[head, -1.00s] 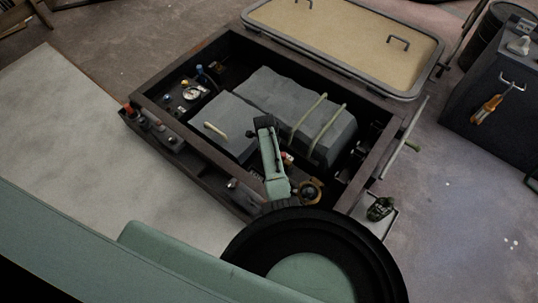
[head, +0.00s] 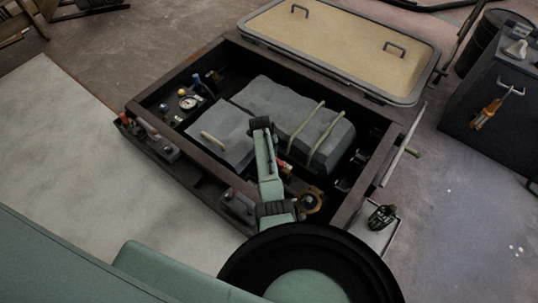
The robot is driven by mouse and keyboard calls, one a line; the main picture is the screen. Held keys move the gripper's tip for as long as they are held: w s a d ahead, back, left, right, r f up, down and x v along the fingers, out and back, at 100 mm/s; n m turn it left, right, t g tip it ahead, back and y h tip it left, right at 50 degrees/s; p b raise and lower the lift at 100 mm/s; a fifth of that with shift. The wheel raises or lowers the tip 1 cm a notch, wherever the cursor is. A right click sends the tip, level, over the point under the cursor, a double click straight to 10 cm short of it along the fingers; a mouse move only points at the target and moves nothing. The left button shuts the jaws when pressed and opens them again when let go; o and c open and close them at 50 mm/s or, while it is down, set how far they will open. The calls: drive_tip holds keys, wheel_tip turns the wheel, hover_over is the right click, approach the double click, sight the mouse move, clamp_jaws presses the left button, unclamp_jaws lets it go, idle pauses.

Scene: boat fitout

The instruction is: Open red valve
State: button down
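A small red part (head: 124,118) stands at the left corner of the open dark bay, on its outer ledge. Another small red piece (head: 286,164) shows inside the bay just right of my arm, partly hidden by it. Both are too small to tell which is the red valve or how its handle lies. My teal arm reaches over the near side of the bay, and its dark end (head: 262,126) is above the grey covers. I cannot make out gripper fingers, or whether they hold anything.
The bay's dark frame (head: 165,90) surrounds grey box covers (head: 262,95) with pale straps. A gauge (head: 188,101) with blue and yellow knobs sits at left. A brass-coloured ring (head: 311,202) lies near my arm. A tan hatch panel (head: 345,45) lies behind. A dark cabinet (head: 495,115) stands at right.

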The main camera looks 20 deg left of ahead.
drive_tip(key=shift+d, duration=0.15)
drive_tip(key=c, duration=1.5)
unclamp_jaws()
drive_tip(key=shift+r, duration=0.1)
drive_tip(key=r, duration=0.4)
drive_tip(key=s+r, duration=0.1)
drive_tip(key=r, duration=0.2)
drive_tip(key=s+a+r, duration=0.1)
drive_tip(key=r, duration=0.3)
drive_tip(key=shift+s+r, duration=0.1)
drive_tip(key=shift+r, duration=0.2)
